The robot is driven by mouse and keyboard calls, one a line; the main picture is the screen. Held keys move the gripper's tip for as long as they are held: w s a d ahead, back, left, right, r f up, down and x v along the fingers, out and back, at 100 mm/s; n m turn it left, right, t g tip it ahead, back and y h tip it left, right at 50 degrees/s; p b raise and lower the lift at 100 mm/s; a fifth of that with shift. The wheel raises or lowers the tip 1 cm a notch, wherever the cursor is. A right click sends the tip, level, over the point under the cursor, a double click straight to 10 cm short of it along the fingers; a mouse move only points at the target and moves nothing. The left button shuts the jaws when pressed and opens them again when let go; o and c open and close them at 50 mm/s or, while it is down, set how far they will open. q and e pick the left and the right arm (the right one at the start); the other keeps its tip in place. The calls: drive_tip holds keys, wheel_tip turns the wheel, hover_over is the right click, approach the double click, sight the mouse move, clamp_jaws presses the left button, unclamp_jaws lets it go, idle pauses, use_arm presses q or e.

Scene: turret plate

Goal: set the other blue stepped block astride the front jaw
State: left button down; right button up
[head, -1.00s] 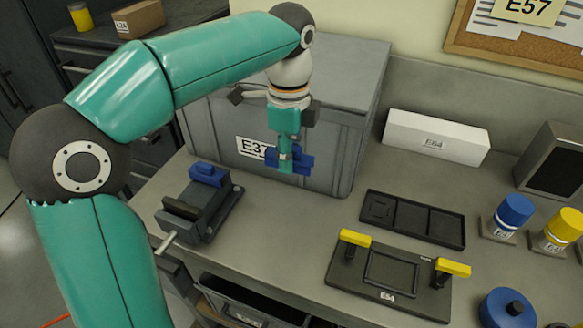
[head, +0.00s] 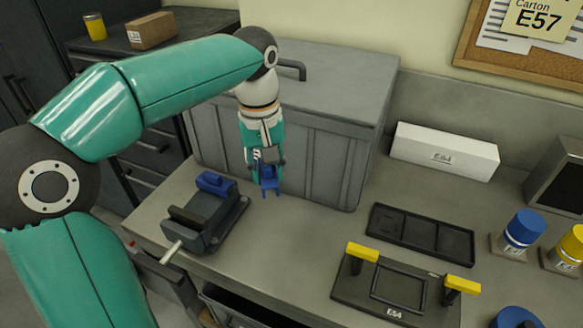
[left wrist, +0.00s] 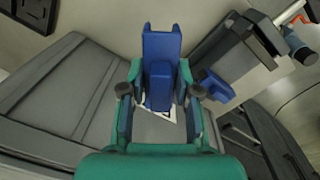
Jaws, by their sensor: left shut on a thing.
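My left gripper (head: 267,166) is shut on a blue stepped block (head: 269,186) and holds it in the air to the right of the vise (head: 208,222), in front of the large grey case. The held block also shows in the left wrist view (left wrist: 160,62), between the two fingers (left wrist: 160,98). Another blue stepped block (head: 215,182) sits on the vise's back jaw. The dark front jaw (head: 188,219) is bare on top. The vise shows at the upper right in the left wrist view (left wrist: 235,55). My right gripper is not in view.
The large grey lidded case (head: 310,150) stands behind the held block. A black tray (head: 422,233) and a plate with two yellow-topped handles (head: 385,300) lie to the right. The vise's handle (head: 172,252) sticks out at the bench's front edge. Bench between vise and plate is clear.

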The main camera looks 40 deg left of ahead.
use_arm(q)
drive_tip(key=s+a+f+n, duration=0.2)
drive_tip(key=s+a+n, duration=0.3)
drive_tip(key=a+n, duration=0.25)
drive_tip(key=n+b, duration=0.2)
drive_tip(key=n, duration=0.2)
hover_over(186, 214)
drive_tip(key=shift+w+f, duration=0.15)
drive_tip(key=shift+f, duration=0.25)
wheel_tip(186, 214, down, 5)
drive_tip(key=b, duration=0.4)
drive_tip(key=shift+r, duration=0.2)
drive_tip(key=shift+f+b, duration=0.15)
drive_tip(key=shift+b, duration=0.15)
drive_tip(key=shift+f+b, duration=0.5)
drive_tip(key=shift+f, duration=0.15)
drive_tip(key=shift+f+b, duration=0.35)
drive_tip(key=shift+f, duration=0.3)
idle(0.3)
